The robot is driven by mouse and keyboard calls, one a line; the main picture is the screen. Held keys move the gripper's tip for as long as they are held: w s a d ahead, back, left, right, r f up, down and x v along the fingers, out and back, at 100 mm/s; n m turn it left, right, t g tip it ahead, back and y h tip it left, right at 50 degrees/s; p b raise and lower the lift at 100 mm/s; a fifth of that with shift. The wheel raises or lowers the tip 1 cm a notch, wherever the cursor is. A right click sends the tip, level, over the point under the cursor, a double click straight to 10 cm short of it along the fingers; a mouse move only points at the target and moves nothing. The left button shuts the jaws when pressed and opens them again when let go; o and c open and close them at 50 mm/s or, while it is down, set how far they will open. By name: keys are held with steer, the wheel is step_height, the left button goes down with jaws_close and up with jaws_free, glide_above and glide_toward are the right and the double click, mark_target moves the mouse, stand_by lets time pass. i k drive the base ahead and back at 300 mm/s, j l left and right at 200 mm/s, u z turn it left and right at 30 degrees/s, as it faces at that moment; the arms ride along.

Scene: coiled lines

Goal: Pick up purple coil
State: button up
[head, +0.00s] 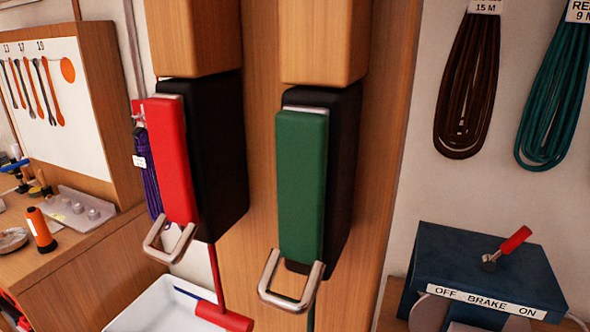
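The purple coil (152,178) hangs at the left centre of the head view, against the pale wall just left of a red lever block. It is a bundle of dark purple line with a small white tag (139,161) on its left side. The red block covers its right part, so only a narrow left strip shows. What it hangs from is partly hidden; a small red piece shows above it. My gripper is not in view.
The red block (172,160) and a green block (301,185), each with a metal loop, stand in front on wooden posts. Brown (466,90) and teal (555,95) coils hang at right, above a blue brake box (480,265). A white tray (150,312) lies below; a cluttered bench is left.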

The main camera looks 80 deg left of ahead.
mark_target(144, 159)
steer(key=u, duration=3.65)
